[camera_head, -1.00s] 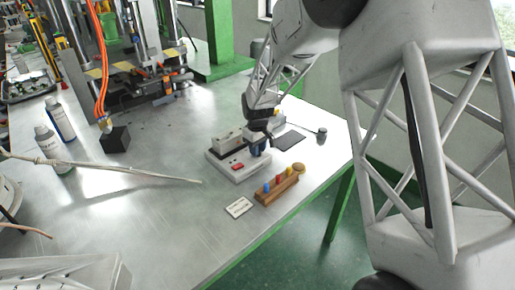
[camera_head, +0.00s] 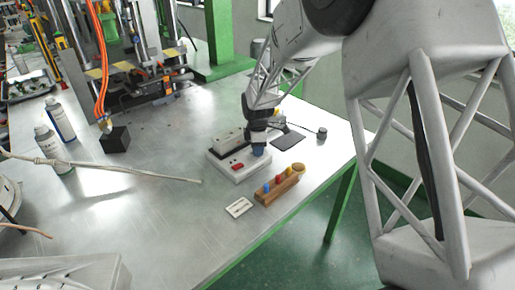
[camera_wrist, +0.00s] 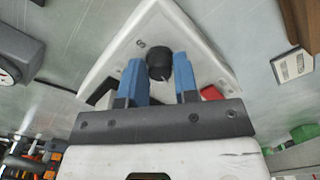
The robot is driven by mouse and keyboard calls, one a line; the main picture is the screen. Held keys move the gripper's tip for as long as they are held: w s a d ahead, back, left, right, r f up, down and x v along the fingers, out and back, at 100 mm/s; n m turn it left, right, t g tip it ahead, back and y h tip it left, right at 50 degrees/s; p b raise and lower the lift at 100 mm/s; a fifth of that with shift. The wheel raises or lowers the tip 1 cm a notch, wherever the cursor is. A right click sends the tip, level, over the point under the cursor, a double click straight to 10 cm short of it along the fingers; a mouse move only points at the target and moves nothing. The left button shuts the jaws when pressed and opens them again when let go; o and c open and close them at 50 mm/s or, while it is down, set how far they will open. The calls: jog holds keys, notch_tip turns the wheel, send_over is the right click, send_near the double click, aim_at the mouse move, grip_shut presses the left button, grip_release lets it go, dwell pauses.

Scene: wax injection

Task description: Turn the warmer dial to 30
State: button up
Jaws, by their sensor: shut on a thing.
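The white warmer (camera_head: 236,172) sits on the metal table, with a red switch (camera_head: 237,166) on its front part. In the wrist view the white warmer panel (camera_wrist: 115,62) carries a black round dial (camera_wrist: 159,65), with a printed mark beside it that is too small to read surely. My gripper (camera_wrist: 158,74) has its blue fingers on either side of the dial and is shut on it. In the head view my gripper (camera_head: 259,150) points down at the warmer's right end and hides the dial. The dial's pointer setting cannot be read.
A wooden holder (camera_head: 282,190) with coloured pegs and a small white card (camera_head: 239,207) lie in front of the warmer. A black block (camera_head: 115,140) and bottles stand at left. The table's middle left is mostly clear.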

jog(key=shift+n, duration=1.2)
jog(key=o, duration=0.9)
jog(key=shift+r, duration=3.9)
